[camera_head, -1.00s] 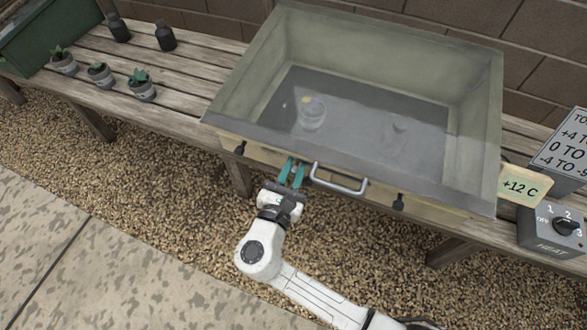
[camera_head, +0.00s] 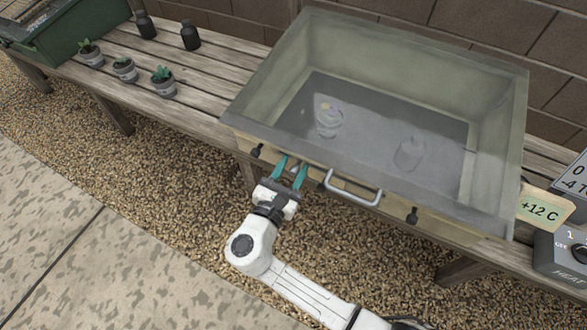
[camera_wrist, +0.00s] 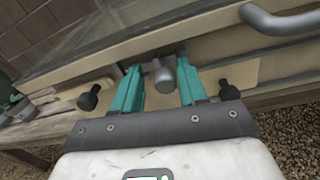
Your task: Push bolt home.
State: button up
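The cold frame (camera_head: 258,92) is a pale box with a clear lid, standing on the wooden bench. On its front, a grey round-ended metal knob (camera_wrist: 163,78), probably the bolt, sits on a small dark bracket. My gripper (camera_head: 292,166) is at the front face, left of the metal handle (camera_head: 352,192). In the wrist view my gripper (camera_wrist: 160,82) has its two teal fingers apart, one on each side of the grey knob. A gap shows on both sides, so nothing is gripped. The bolt is hidden or too small to make out in the head view.
Black knobs flank my gripper, one at left (camera_wrist: 88,97) and one at right (camera_wrist: 228,90); another (camera_head: 412,215) is beyond the handle. Plant pots (camera_head: 124,69) and dark bottles (camera_head: 190,36) stand on the bench. A heat control box (camera_head: 560,255) is at right. Gravel lies below.

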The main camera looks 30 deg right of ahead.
jog(key=shift+o, duration=0.3)
jog(key=shift+s, duration=0.1)
jog(key=p+v, duration=0.2)
jog(key=v, duration=0.8)
jog(key=shift+a, duration=0.3)
jog(key=shift+s, duration=0.15)
